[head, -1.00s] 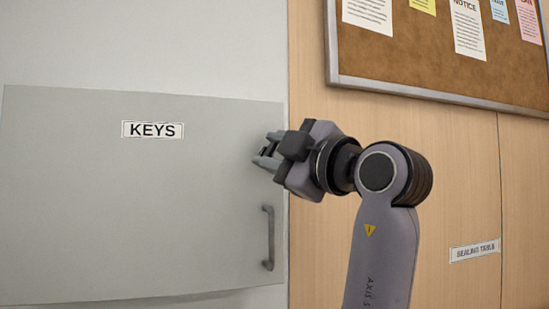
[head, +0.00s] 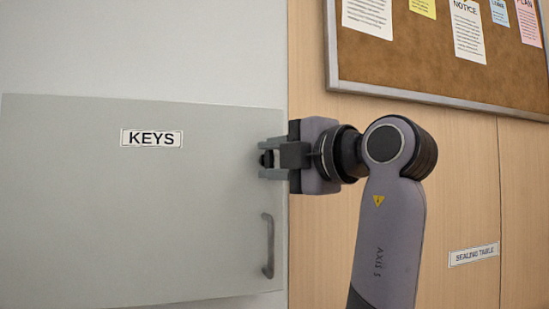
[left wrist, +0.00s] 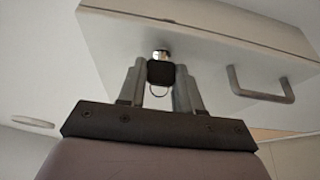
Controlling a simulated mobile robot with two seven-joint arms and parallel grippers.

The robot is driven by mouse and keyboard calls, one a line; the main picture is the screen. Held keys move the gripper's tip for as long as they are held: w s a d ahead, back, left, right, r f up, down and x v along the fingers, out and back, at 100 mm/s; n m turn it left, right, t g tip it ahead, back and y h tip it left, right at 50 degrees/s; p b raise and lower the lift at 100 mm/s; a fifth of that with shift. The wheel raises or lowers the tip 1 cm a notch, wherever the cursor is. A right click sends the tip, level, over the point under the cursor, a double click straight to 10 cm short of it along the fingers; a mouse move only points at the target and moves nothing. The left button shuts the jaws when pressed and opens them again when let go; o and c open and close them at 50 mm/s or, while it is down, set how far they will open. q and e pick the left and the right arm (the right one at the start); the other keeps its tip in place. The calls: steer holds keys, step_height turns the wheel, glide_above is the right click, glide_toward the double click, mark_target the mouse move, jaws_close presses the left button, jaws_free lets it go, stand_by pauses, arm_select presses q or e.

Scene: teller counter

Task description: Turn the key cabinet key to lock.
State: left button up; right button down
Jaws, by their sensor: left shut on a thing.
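The grey key cabinet (head: 120,220) fills the left of the head view, with a KEYS label (head: 151,138). Its door looks closed. My left gripper (head: 269,164) is at the door's right edge, above the handle (head: 268,246). In the left wrist view the cabinet (left wrist: 200,50) is seen at a tilt. There a key with a black head (left wrist: 160,73) sits between the fingers of the left gripper (left wrist: 160,76), which is shut on it. The key meets a silver lock (left wrist: 161,54) in the door. A thin ring hangs from the key. The right gripper is not in view.
A cork notice board (head: 440,70) with papers hangs at the upper right. A SEALING TABLE label (head: 474,254) is on the wood-panelled wall (head: 330,240). The door handle (left wrist: 262,88) juts out near the gripper in the left wrist view.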

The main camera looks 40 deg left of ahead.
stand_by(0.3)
arm_select(q)
steer(key=o, duration=1)
steer(key=shift+o, duration=0.2)
steer(key=d, duration=0.7)
steer(key=shift+s, duration=0.35)
